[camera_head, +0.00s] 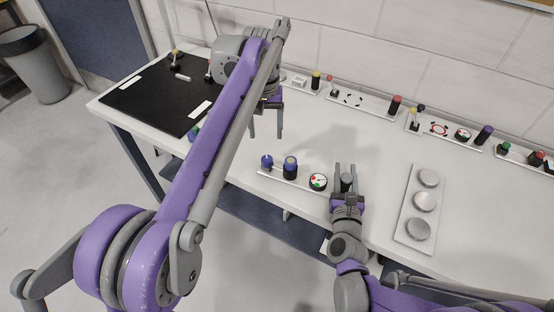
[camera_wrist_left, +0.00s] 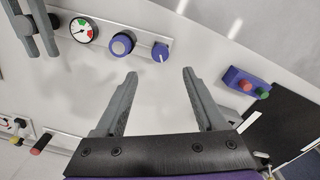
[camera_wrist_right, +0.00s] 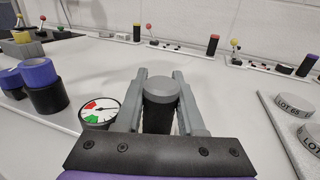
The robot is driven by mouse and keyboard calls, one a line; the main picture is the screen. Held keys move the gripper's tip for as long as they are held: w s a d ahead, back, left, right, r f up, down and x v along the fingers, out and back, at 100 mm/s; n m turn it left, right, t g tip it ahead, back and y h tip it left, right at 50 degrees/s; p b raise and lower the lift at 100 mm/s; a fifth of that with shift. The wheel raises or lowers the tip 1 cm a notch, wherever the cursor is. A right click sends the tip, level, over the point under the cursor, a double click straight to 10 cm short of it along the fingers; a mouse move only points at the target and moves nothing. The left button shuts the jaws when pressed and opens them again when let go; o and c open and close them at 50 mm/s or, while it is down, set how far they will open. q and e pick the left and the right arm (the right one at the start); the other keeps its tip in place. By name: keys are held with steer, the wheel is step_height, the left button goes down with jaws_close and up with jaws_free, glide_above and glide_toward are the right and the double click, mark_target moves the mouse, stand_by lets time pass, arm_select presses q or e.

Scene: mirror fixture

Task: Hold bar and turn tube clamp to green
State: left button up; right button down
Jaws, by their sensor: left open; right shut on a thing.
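A fixture strip (camera_head: 301,187) near the table's front edge carries a small blue knob (camera_head: 267,161), a black cylinder with a purple band (camera_head: 290,168) and a round dial (camera_head: 318,182) with red and green sectors. The knob shows a white line in the left wrist view (camera_wrist_left: 160,52). Beside the dial, my right gripper (camera_head: 345,174) is shut on an upright dark bar with a grey cap (camera_wrist_right: 160,92). My left gripper (camera_head: 266,132) is open and empty, above the table behind the knob and banded cylinder. I cannot tell which part is the tube clamp.
A white tray with several round grey weights (camera_head: 406,232) lies right of my right gripper. More fixture strips with knobs and dials (camera_head: 440,129) line the wall. A black mat (camera_head: 150,100) covers the left end. A purple box with red and green buttons (camera_wrist_left: 246,84) sits near it.

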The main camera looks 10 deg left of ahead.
mark_target(267, 159)
arm_select(q)
step_height(267, 159, down, 10)
steer(key=shift+f, duration=0.1)
stand_by(0.4)
jaws_close()
